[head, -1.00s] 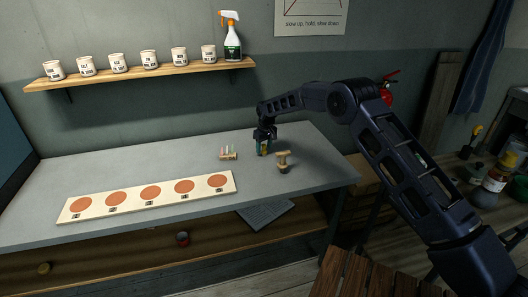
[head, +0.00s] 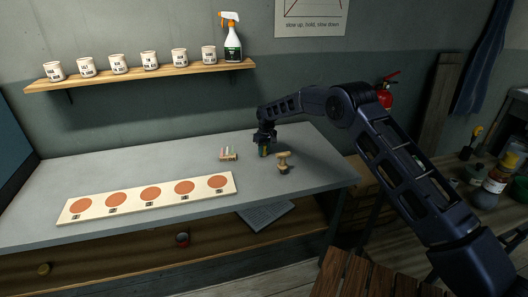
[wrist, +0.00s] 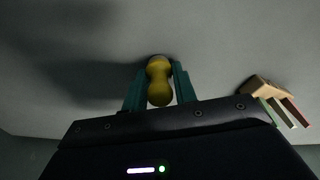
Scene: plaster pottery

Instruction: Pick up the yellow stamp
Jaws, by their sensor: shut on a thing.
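The yellow stamp (wrist: 158,82) shows in the wrist view as a rounded, waisted yellow handle between the two teal fingers. My gripper (wrist: 158,92) is shut on it, one finger on each side. In the head view my gripper (head: 264,151) points down at the back right part of the grey table, and the stamp is mostly hidden by the fingers. I cannot tell whether the stamp's base touches the table.
A wooden-handled stamp (head: 283,162) stands close to the right of my gripper. A small wooden block holder with coloured pieces (head: 229,155) is to the left. A board with several terracotta discs (head: 128,199) lies at the front left. The table (head: 120,165) behind it is clear.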

